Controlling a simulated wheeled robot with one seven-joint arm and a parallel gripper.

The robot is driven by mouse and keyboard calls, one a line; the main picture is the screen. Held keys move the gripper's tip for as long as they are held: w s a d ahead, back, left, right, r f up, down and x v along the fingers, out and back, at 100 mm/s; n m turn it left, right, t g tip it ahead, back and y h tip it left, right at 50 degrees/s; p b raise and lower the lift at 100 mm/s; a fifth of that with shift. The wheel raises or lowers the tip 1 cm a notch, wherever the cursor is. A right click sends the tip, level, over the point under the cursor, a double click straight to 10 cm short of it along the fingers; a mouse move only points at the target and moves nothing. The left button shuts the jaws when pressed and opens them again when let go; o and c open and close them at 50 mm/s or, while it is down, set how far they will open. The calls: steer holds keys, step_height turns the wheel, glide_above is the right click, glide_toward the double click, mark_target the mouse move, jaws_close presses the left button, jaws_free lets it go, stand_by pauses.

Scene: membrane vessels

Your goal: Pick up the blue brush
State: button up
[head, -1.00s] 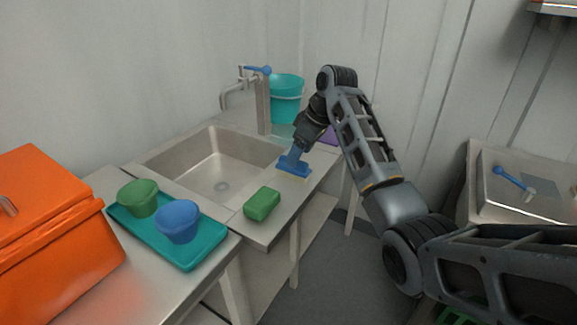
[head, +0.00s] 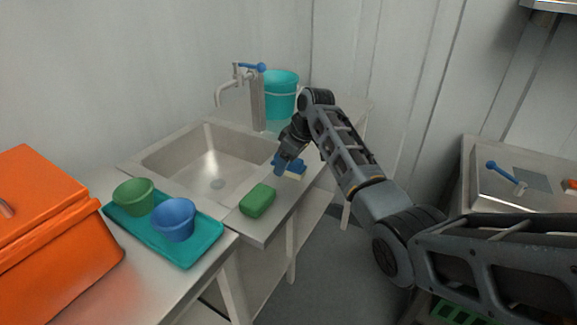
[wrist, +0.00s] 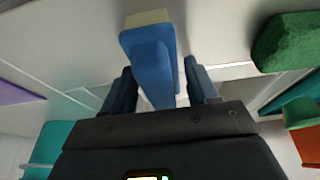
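The blue brush (head: 293,169), with a blue head and pale bristles, rests on the strip of counter right of the sink in the head view. My gripper (head: 281,167) reaches down at it and hides much of it there. In the wrist view the blue brush (wrist: 152,55) stands between the two fingers of my gripper (wrist: 160,88). Its handle points toward the palm. A gap shows on each side of the handle, wider on the left, so the fingers are open and do not grip it.
A green sponge (head: 257,200) lies in front of the brush. The sink basin (head: 160,153) is to the left, with a tap and a teal bucket (head: 281,97) behind. A teal tray (head: 207,250) with two bowls and an orange box (head: 55,250) stand at the left.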

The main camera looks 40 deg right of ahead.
steer(key=c, duration=0.9)
steer(key=shift+r, duration=0.1)
steer(key=shift+r, duration=0.65)
steer(key=r, duration=0.3)
steer(key=shift+d+b, duration=0.2)
steer(key=shift+b, duration=0.15)
steer(key=s+d+r+b, duration=0.1)
steer(key=s+d+r, duration=0.5)
steer(key=s+d, duration=0.2)
steer(key=shift+r, duration=0.25)
steer(key=shift+s, duration=0.1)
